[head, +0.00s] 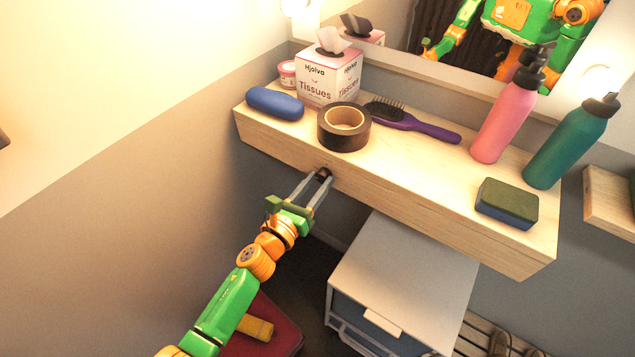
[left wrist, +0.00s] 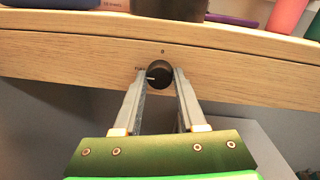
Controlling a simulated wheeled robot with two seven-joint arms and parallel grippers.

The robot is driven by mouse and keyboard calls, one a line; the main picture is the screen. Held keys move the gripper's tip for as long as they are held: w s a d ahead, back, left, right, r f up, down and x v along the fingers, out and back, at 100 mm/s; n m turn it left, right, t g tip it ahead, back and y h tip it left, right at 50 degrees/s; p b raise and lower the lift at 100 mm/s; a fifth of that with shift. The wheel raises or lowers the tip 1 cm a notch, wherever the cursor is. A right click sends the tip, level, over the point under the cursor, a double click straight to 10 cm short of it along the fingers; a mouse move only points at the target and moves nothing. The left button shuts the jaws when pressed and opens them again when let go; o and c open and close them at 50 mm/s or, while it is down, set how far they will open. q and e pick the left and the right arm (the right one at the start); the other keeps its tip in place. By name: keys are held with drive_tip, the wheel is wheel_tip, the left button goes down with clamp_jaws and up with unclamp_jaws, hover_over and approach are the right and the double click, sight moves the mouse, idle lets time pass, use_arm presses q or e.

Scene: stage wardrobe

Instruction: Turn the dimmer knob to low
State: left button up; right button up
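The dimmer knob (left wrist: 159,74) is a small dark round knob on the front edge of the wooden shelf. In the left wrist view its pale pointer mark faces left, close to a small label that seems to read "Full". Another small mark stands above the knob. In the head view the knob (head: 324,173) is partly covered by my fingertips. My left gripper (head: 320,176) reaches it from the front, one finger on each side with almost no gap; it looks shut on the knob. My right gripper is in neither view.
On the wooden shelf (head: 400,185) stand a tape roll (head: 328,130), blue case (head: 273,103), tissue box (head: 330,78), purple hairbrush (head: 425,125), pink bottle (head: 500,122), teal bottle (head: 570,145) and sponge (head: 507,203). A white drawer unit (head: 410,265) stands below.

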use_arm(q)
clamp_jaws()
